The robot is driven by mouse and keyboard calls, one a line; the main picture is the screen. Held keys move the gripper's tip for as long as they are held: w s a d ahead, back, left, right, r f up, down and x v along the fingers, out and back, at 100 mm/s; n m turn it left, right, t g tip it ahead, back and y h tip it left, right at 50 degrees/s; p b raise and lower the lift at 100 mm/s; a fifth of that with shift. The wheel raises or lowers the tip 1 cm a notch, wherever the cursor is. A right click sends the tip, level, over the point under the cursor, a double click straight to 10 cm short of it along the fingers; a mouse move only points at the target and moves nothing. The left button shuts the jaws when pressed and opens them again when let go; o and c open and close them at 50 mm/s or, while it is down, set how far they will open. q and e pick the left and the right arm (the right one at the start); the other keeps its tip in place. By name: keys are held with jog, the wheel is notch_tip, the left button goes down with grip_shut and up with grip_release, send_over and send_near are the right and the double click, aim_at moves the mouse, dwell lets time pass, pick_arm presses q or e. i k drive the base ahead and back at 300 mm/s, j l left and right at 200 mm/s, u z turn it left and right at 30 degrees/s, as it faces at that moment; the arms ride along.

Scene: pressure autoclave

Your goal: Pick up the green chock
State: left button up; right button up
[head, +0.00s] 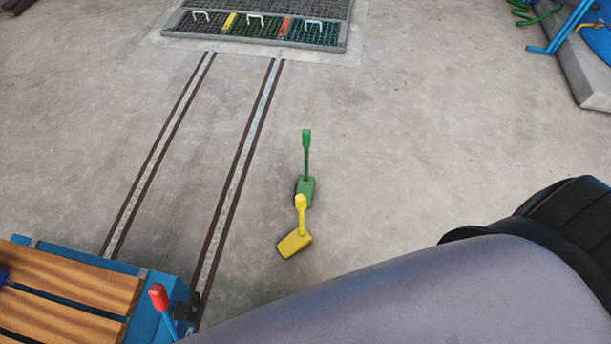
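The green chock (305,187) stands on the concrete floor near the middle of the head view, with its handle upright. A yellow chock (295,243) stands just in front of it, its handle top overlapping the green chock's base in the picture. Whether the two touch is hard to tell. A large grey arm part of mine crosses the lower right. Neither gripper is in view.
Two floor rails (235,180) run left of the chocks to a grating (255,28) at the back. A blue cart with wooden slats (65,285) and a red-knobbed lever (158,297) stands lower left. Floor around the chocks is clear.

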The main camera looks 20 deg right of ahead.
aim_at(306, 183)
jog(key=u, duration=0.5)
jog(key=l+u, duration=0.35)
jog(key=l, duration=0.15)
jog(key=l+u, duration=0.35)
jog(key=l, duration=0.15)
jog(key=l+u, duration=0.35)
jog(key=l, duration=0.15)
jog(key=k, duration=0.05)
